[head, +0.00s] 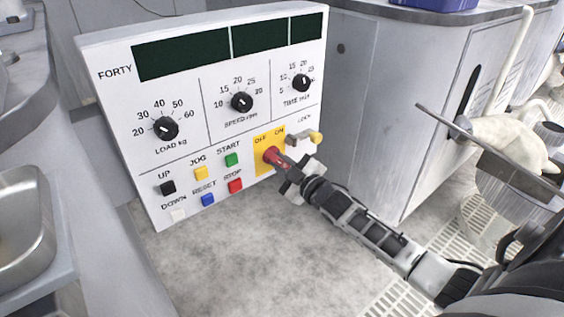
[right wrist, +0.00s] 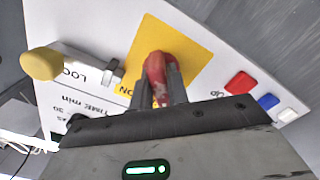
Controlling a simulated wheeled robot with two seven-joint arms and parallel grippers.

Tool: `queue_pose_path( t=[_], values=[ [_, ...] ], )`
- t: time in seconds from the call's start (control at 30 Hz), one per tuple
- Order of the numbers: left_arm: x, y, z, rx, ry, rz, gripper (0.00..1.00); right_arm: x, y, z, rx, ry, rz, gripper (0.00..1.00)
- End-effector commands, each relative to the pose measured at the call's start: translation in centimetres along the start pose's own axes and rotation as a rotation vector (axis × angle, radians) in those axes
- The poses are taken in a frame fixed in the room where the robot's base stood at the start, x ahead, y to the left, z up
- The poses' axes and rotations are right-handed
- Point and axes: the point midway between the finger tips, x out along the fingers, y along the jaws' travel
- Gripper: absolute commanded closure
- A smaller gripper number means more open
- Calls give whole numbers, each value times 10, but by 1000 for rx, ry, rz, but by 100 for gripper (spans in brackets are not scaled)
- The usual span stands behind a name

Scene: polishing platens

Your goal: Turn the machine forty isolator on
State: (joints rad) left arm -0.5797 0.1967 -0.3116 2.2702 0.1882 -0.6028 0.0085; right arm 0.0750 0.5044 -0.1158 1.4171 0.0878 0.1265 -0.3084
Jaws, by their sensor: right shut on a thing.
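The white control panel marked FORTY (head: 225,145) stands in the middle of the head view. The red isolator handle (head: 273,156) sits on a yellow plate (head: 262,143) marked OFF and ON at the panel's lower right. My right gripper (head: 284,166) is shut on the handle, its fingers on either side of it. In the right wrist view the red handle (right wrist: 156,68) shows between the two dark fingers (right wrist: 162,85). The exact angle of the handle between OFF and ON is hard to tell. My left gripper is not in view.
A lock lever with a yellow knob (head: 316,138) sits right of the yellow plate, close to my gripper. Coloured buttons, including a red STOP button (head: 235,185), are to the left. A metal sink (head: 22,225) is at far left, and a grey cabinet (head: 385,110) stands right.

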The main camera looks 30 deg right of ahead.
Motion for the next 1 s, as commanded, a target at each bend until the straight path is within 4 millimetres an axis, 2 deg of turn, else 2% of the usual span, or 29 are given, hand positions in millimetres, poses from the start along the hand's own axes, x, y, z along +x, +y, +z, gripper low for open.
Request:
queue_pose_path(
  t=[0.27, 0.7, 1.0],
  values=[
    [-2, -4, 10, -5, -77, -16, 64, 0, 0, -2, 190, -1, 0, 100],
    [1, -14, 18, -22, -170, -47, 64, 0, -3, -2, 607, -2, -1, 100],
    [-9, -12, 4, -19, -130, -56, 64, 0, -4, -2, 891, -2, -1, 100]
  ],
)
